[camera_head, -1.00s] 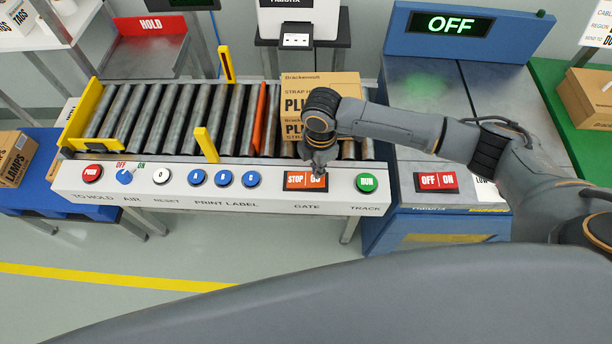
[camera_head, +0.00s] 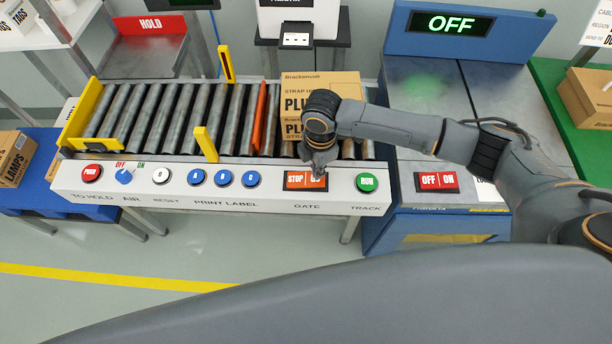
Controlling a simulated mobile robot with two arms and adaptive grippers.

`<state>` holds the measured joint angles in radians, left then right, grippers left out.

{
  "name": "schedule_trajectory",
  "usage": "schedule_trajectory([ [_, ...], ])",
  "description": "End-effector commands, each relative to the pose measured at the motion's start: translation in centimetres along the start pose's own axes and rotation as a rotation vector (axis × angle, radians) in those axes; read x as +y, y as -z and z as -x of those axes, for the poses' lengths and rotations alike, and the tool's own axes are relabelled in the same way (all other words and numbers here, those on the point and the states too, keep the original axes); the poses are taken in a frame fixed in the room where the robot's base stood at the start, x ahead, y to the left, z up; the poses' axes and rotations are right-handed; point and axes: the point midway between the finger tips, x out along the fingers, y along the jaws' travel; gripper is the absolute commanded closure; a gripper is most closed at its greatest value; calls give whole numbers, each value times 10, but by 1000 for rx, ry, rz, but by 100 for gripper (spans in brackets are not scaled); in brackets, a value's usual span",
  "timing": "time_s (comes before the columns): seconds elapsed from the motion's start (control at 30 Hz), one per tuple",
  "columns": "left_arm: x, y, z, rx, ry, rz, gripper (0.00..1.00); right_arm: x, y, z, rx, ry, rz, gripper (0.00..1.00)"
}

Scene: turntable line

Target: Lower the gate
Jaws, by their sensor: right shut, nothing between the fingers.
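My right gripper (camera_head: 319,174) points down at that right half, shut and empty. I cannot tell whether it touches the switch. An orange bar (camera_head: 258,118), which looks like the gate, stands across the rollers, left of the stacked cartons. My left gripper is not in view.
Two cartons (camera_head: 308,95) are stacked on the roller track (camera_head: 178,112), partly behind my right arm. A green RUN button (camera_head: 367,183) is close right of the gate switch. Blue print buttons (camera_head: 223,178) are to its left. A blue machine (camera_head: 438,211) with an OFF display stands right.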

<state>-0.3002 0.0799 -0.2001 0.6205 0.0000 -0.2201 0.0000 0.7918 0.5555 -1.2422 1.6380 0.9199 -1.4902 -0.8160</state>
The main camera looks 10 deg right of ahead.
Motion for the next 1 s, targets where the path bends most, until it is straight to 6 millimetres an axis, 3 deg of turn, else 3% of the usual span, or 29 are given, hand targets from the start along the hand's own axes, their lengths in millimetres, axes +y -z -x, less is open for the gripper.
schedule_trajectory([
  [1.0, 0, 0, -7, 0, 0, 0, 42, 0, 0, -16, 1, 0, 1, 100],
])
